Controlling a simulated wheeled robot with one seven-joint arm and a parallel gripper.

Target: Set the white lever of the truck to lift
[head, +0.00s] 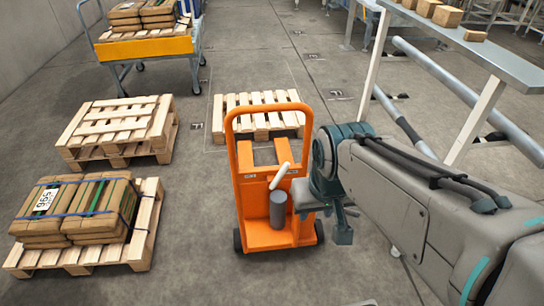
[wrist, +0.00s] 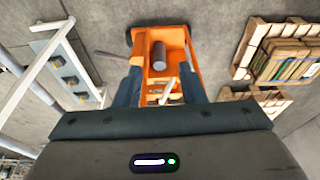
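The orange truck (head: 262,205) stands upright in the middle of the head view, with a tall looped handle and a dark grey cylinder (head: 278,209) low on its body. Its white lever (head: 281,176) slants up to the right above the cylinder. My gripper (head: 325,208) is just right of the truck and lever, apart from the lever. A pale rod, likely the lever (wrist: 168,90), shows between the fingers. Any lever markings are unreadable.
An empty pallet (head: 262,102) lies behind the truck. Stacked pallets (head: 115,125) and a pallet with strapped boxes (head: 145,235) are at left. An orange cart (head: 145,48) is behind. A grey table (head: 490,50) with small boxes stands right. Floor before the truck is clear.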

